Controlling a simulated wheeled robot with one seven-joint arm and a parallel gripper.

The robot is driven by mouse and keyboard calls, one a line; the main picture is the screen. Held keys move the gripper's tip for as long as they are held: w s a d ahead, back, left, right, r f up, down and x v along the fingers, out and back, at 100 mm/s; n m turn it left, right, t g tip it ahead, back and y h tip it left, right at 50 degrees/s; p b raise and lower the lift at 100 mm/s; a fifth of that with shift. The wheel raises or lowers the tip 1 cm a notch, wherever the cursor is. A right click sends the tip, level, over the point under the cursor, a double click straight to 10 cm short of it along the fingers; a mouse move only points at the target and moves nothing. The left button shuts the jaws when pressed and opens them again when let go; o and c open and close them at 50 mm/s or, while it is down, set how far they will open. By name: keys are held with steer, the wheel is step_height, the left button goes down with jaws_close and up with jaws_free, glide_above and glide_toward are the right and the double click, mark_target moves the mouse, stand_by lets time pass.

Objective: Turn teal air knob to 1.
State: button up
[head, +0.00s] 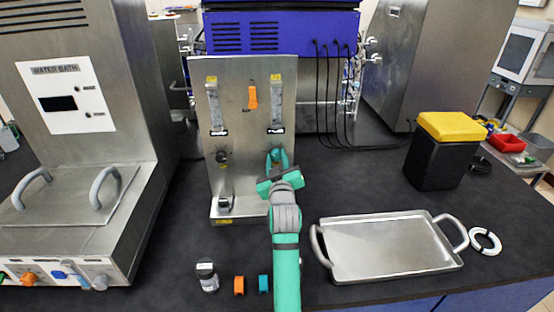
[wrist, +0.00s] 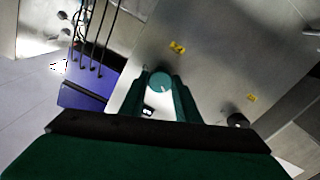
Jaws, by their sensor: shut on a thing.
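The teal air knob (wrist: 161,82) is round with a pale pointer mark and sits on the upright metal panel (head: 238,110). In the wrist view it lies between my gripper's two fingers. My gripper (head: 277,158) is shut on the knob at the panel's lower right, below the right flow tube (head: 277,104). In the head view my gripper covers most of the knob. The number scale around the knob is not readable in either view.
A black knob (head: 222,157) is on the panel's left. A metal tray (head: 390,246) lies to the right. A vial (head: 207,277), an orange block (head: 239,286) and a teal block (head: 263,284) are in front. The water bath (head: 70,100) stands left.

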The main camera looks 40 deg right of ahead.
steer(key=m, duration=0.4)
steer(key=shift+f+m, duration=0.1)
steer(key=shift+m, duration=0.3)
steer(key=shift+s+d, duration=0.1)
stand_by(0.3)
steer(key=o, duration=1)
steer(key=shift+o, duration=0.2)
steer(key=v, duration=1)
steer(key=shift+s+a, duration=0.3)
steer(key=shift+s, duration=0.1)
